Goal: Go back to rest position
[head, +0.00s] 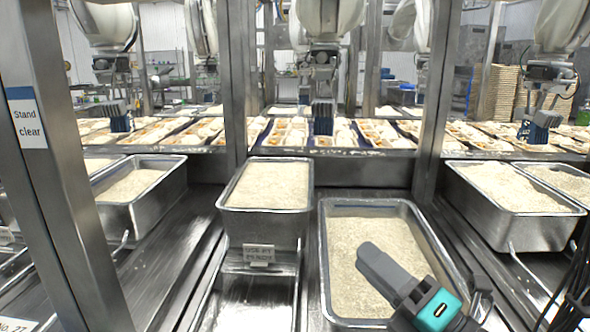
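My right gripper (378,262) comes in from the lower right, a dark grey shape with a teal block behind it. It is over a metal bin of rice (326,272) at the bottom centre and hides part of the rice. I see no object in it, but its fingers cannot be told apart, so I cannot tell whether it is open or shut. I cannot tell whether it touches the rice. My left gripper is not in view.
Another rice bin (225,195) stands left of centre, with further bins at left (140,218) and right (540,235). Metal posts (60,160) rise between them. Behind a rail, trays of food (290,135) lie under several other robot arms (322,70).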

